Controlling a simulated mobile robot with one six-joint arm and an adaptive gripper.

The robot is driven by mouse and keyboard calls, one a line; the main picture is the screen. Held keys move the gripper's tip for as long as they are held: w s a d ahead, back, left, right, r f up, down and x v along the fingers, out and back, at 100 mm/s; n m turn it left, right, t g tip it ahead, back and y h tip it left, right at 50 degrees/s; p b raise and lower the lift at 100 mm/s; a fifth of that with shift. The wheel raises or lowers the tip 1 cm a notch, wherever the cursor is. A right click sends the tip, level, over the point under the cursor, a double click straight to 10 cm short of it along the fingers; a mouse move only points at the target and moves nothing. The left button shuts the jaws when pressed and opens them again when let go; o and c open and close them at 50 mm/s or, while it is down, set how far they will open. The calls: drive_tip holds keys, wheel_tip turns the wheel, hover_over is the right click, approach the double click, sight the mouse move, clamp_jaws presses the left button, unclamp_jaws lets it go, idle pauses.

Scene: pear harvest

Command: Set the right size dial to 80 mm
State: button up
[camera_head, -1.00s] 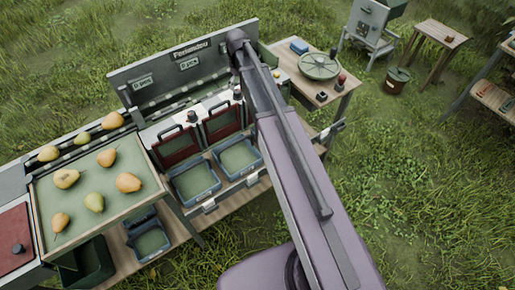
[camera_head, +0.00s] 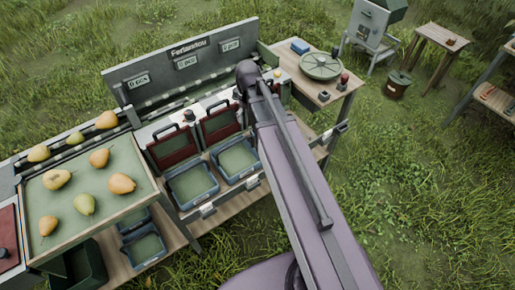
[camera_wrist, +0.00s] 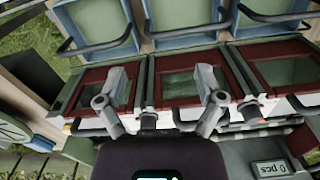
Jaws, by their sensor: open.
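The sorting bench carries a white strip above red-framed gates. Two black knobs show on the strip in the head view, a left dial (camera_head: 188,115) and a right one (camera_head: 237,93) close beside my arm. I cannot read any size setting. In the wrist view a dark knob (camera_wrist: 148,121) shows at the near side of the gates, between my fingers' bases; I cannot tell which dial it is. My gripper (camera_wrist: 162,84) is open and empty, its two fingers spread above the red-framed gates. In the head view my arm hides the gripper.
Blue trays (camera_head: 168,187) stand before the gates (camera_head: 172,148). A back panel holds several "0 pcs" signs (camera_head: 186,63). Pears (camera_head: 122,183) lie on a green sorting tray (camera_head: 110,208) at left. A side table with a round green scale (camera_head: 320,66) stands right.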

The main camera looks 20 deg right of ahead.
drive_tip(key=s+f+m+b, duration=0.2)
drive_tip(key=s+f+b, duration=0.1)
drive_tip(key=s, duration=0.7)
drive_tip(key=shift+s+f+b, duration=0.3)
drive_tip(key=shift+f+b, duration=0.05)
drive_tip(key=shift+f, duration=0.2)
drive_tip(key=shift+a, duration=0.1)
